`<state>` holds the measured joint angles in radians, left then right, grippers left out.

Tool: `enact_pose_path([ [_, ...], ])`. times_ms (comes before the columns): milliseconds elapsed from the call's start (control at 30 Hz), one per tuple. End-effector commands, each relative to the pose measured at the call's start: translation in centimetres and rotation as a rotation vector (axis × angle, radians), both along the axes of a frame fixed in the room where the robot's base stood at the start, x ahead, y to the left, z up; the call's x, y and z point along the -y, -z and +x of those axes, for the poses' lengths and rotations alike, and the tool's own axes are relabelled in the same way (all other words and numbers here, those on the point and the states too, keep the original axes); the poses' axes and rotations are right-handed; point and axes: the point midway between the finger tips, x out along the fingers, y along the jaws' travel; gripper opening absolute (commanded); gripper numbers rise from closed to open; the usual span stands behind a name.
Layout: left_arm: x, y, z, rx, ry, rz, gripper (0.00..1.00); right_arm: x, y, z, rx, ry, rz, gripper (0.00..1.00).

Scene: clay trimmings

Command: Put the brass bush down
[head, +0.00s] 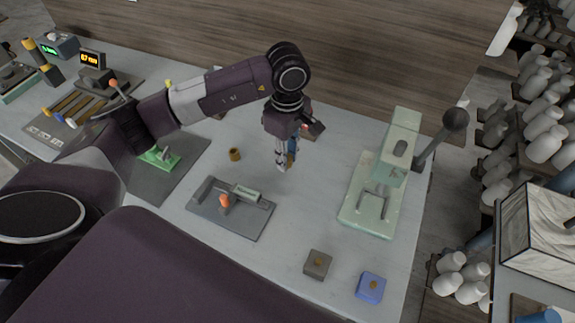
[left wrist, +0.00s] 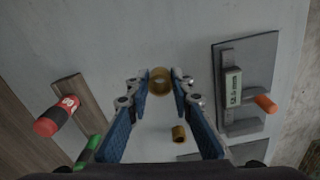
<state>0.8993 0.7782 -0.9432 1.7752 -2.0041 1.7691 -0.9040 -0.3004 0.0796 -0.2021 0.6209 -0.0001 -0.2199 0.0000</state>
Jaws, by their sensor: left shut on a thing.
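A brass bush (left wrist: 160,80) is a short hollow ring in the left wrist view, held between the fingertips of my left gripper (left wrist: 160,84). In the head view my left gripper (head: 286,165) points down over the middle of the table, and its fingers hide the held bush there. I cannot tell its exact height above the table. A second brass bush (head: 235,154) stands on the table to the left of the gripper; a brass ring also lies on the table in the left wrist view (left wrist: 179,133). My right gripper is not in view.
A grey gauge plate (head: 250,225) with an orange knob lies in front of the gripper. A pale green press (head: 400,145) stands to the right. A red-ended tool (left wrist: 57,117) lies nearby.

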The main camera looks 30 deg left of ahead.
Motion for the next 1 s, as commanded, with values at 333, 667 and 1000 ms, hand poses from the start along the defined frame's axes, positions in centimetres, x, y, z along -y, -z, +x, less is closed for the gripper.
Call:
enact_pose_path([
  [333, 0.0, 3.3, -0.1, -0.004, -0.001, 0.0, 0.0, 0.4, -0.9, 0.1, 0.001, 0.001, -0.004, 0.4],
  [667, 0.0, 5.2, 0.1, 0.002, 0.001, 0.0, 0.0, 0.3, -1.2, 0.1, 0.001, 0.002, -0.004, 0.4],
  [1000, 0.0, 5.5, 0.0, 0.001, 0.0, 0.0, 0.36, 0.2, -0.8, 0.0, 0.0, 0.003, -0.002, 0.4],
])
